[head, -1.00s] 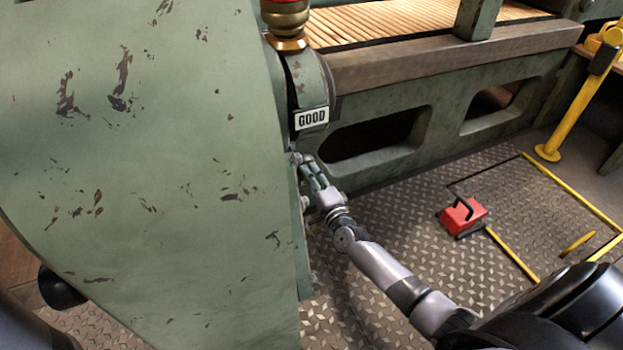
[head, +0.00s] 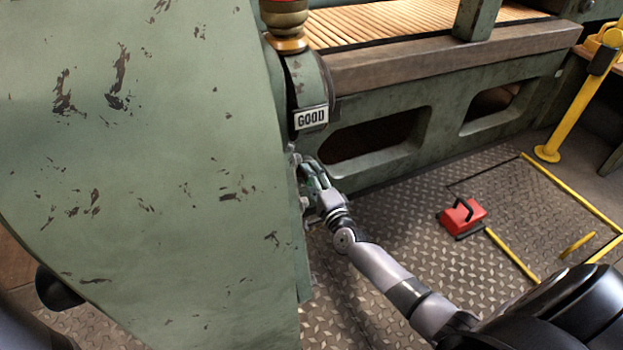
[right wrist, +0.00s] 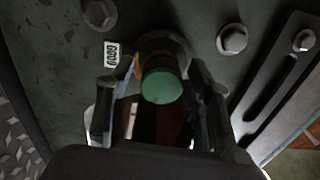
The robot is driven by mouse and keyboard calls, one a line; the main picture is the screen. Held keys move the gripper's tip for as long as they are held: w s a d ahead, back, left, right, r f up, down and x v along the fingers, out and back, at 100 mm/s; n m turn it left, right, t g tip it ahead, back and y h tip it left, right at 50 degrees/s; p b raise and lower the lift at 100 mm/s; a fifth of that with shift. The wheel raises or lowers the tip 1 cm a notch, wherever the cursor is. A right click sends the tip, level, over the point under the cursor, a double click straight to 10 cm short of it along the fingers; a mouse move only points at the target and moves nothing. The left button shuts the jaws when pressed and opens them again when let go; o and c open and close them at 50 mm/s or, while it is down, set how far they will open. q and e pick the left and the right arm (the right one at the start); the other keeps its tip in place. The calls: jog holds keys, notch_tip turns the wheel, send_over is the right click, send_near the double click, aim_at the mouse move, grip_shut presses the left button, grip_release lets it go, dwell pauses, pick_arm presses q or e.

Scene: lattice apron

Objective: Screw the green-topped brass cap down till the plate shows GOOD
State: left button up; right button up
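The green-topped cap (right wrist: 162,86) sits at the middle of the right wrist view, on a round mount on the green machine wall. A little brass-coloured metal shows behind its green top. My right gripper (right wrist: 164,76) has one finger on each side of the cap, with gaps visible between fingers and cap; it is open. In the head view my right gripper (head: 310,174) is at the machine's edge below the plate, and the cap cannot be made out there. My left gripper is out of view.
A large green panel (head: 150,160) fills the left of the head view. Bolt heads (right wrist: 232,39) and a slotted bracket (right wrist: 276,78) flank the cap. A red box (head: 463,216) with a black handle stands on the patterned metal floor, near a yellow post (head: 573,110).

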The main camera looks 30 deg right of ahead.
dwell(0.3)
jog(key=s, duration=1.2)
jog(key=shift+a, duration=0.4)
